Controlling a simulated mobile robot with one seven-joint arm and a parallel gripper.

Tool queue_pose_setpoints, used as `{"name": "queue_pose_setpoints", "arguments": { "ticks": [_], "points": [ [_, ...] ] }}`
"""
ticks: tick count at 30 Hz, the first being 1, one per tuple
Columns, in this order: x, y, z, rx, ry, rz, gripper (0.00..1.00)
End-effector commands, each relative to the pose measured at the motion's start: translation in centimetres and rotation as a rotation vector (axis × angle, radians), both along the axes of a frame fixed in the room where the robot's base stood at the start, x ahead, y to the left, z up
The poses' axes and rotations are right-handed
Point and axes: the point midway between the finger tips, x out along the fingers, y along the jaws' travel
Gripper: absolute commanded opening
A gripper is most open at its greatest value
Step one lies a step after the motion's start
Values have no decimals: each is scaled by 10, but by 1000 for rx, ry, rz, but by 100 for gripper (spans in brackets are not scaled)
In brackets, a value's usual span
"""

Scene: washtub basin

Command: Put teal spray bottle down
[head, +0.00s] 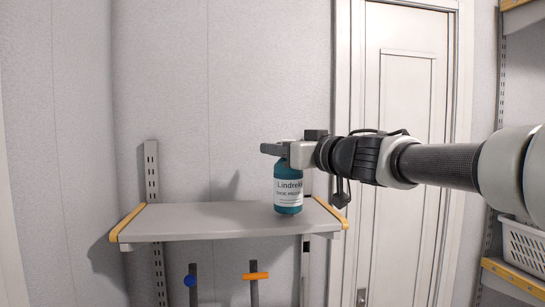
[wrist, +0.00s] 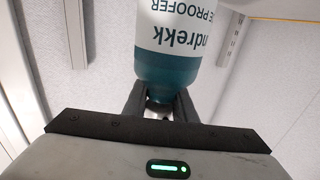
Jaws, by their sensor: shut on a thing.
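The teal spray bottle (head: 288,192) is upright with a white label, at the right part of the grey wall shelf (head: 190,219). My gripper (head: 284,152) is at its top, reaching in from the right. In the wrist view my gripper's two dark fingers (wrist: 161,103) are closed around the narrow neck of the bottle (wrist: 167,72), which shows upside down there. The bottle's base appears at the height of the shelf top, but I cannot tell whether it touches. The bottle's top is hidden by my gripper.
The shelf's left and middle are bare, with yellow end brackets. Below it, a blue knob (head: 190,281) and an orange bar (head: 256,276) stick up on dark posts. A white door (head: 400,90) is behind my arm. A white basket (head: 524,248) is on a rack at right.

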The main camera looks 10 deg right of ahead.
Motion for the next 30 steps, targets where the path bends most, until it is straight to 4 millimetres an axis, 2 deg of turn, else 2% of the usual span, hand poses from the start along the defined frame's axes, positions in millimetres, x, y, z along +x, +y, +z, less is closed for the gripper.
{"name": "queue_pose_setpoints", "arguments": {
  "ticks": [3, 15, 16, 18, 30],
  "points": [
    [0, 0, -10, 1, 0, 1, 0],
    [0, 0, -15, 0, 0, 0, 0],
    [0, 0, -14, 0, 1, 0, 30],
    [0, 0, -14, 0, 1, 0, 41],
    [0, -1, -9, -1, 0, -1, 43]
  ]
}}
